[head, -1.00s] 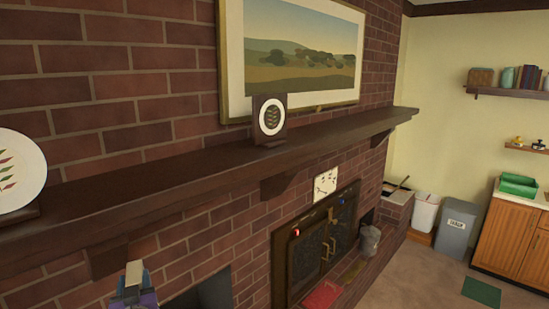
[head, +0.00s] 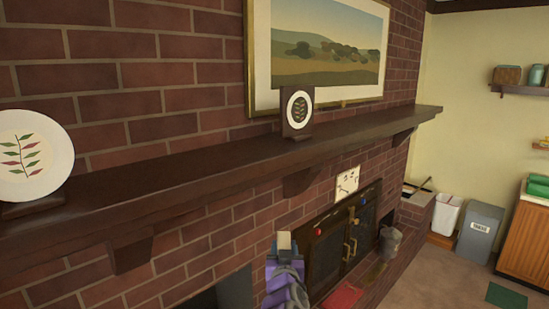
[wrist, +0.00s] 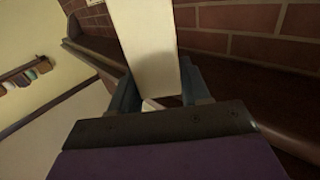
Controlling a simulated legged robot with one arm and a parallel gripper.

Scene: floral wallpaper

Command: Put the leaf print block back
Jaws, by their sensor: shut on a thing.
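My gripper (head: 285,257) is shut on a plain cream block (head: 284,240), below and in front of the mantel shelf (head: 190,165). In the wrist view the cream block (wrist: 146,45) stands between both fingers of my gripper (wrist: 163,95) and sticks out beyond them. No leaf print shows on its visible faces. A dark upright plaque (head: 312,125) with a leaf sprig in a white oval stands on the shelf under the painting. A round white plate (head: 35,155) with red and green leaves stands on a dark stand at the shelf's left end.
The shelf is bare between the plate and the plaque. A framed landscape (head: 325,55) hangs above. Below are shelf brackets (head: 132,255), a small marked white panel (head: 347,182), the dark fireplace doors (head: 328,248) and a red mat (head: 342,298). A grey bin (head: 480,230) stands at right.

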